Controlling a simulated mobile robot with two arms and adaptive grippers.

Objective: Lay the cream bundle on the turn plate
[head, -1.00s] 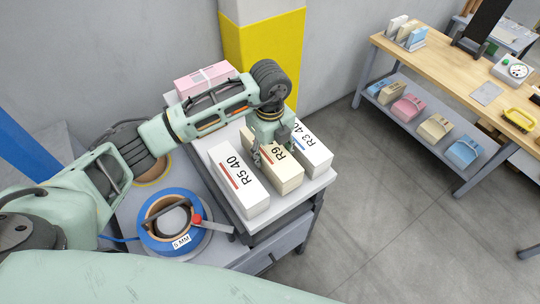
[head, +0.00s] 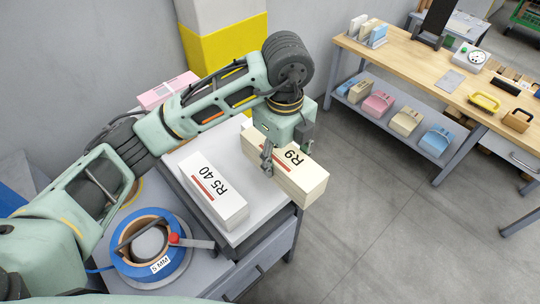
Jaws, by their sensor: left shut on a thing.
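The cream bundle (head: 301,181), marked R9, is in my left gripper (head: 268,163), whose fingers are closed on its near side and top. It appears raised above the pale top of the stand (head: 180,155) and reaches past its right edge. I cannot tell for sure which surface is the turn plate. My right gripper is not in view.
A blue strap reel (head: 183,263) with a red-knobbed lever sits at the lower left. A pink bundle (head: 160,92) lies behind my arm. A wooden bench (head: 425,72) stands at the right, with coloured bundles on its shelf. The floor (head: 380,220) between is clear.

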